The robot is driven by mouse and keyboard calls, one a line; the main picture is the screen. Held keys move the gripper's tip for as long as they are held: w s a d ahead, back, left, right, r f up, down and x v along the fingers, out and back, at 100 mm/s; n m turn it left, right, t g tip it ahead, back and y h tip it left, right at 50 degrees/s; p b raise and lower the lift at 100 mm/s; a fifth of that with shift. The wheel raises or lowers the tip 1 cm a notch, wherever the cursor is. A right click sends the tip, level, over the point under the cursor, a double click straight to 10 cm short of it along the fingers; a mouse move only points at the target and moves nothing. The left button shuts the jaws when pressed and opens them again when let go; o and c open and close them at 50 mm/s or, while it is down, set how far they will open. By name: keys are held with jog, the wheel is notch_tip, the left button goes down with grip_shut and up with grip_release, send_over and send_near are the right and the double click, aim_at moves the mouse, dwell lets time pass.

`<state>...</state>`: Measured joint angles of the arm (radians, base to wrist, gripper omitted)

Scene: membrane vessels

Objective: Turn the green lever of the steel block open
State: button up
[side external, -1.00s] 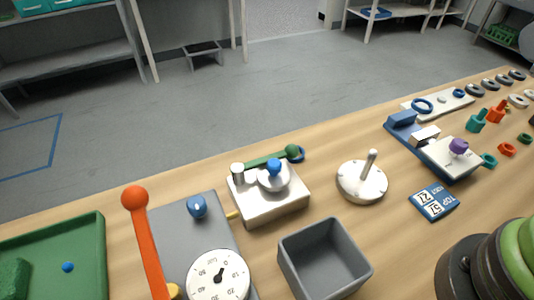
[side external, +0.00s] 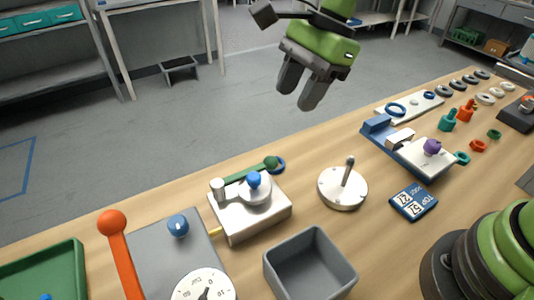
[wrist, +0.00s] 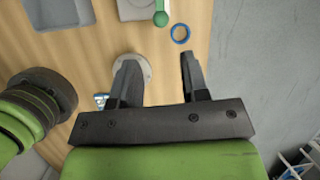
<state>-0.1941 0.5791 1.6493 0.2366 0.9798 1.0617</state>
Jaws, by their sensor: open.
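The steel block (side external: 252,217) stands on the wooden table in the side external view, with a blue knob (side external: 253,180) on a round boss on top. Its green lever (side external: 245,174) lies along the back edge and ends in a green ball at the right, beside a blue ring (side external: 279,165). In the wrist view the green ball (wrist: 161,19) shows at the top edge, with the blue ring (wrist: 180,33) to its right. My gripper (side external: 296,98) is open and empty, raised above and behind the table, apart from the lever.
A grey open box (side external: 310,268) stands in front of the block. A white disc with an upright peg (side external: 343,188) is to the right. An orange lever (side external: 120,245) and a grey panel with a dial (side external: 203,288) are at the left.

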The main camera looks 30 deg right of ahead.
aim_at(263, 164)
jog(key=shift+m+g, duration=0.3)
jog(key=shift+m, duration=0.4)
jog(key=x, duration=0.9)
jog(key=w+x, duration=0.1)
jog(key=x, duration=0.3)
jog(key=shift+a+f, duration=0.1)
jog(key=shift+f, duration=0.05)
grip_shut()
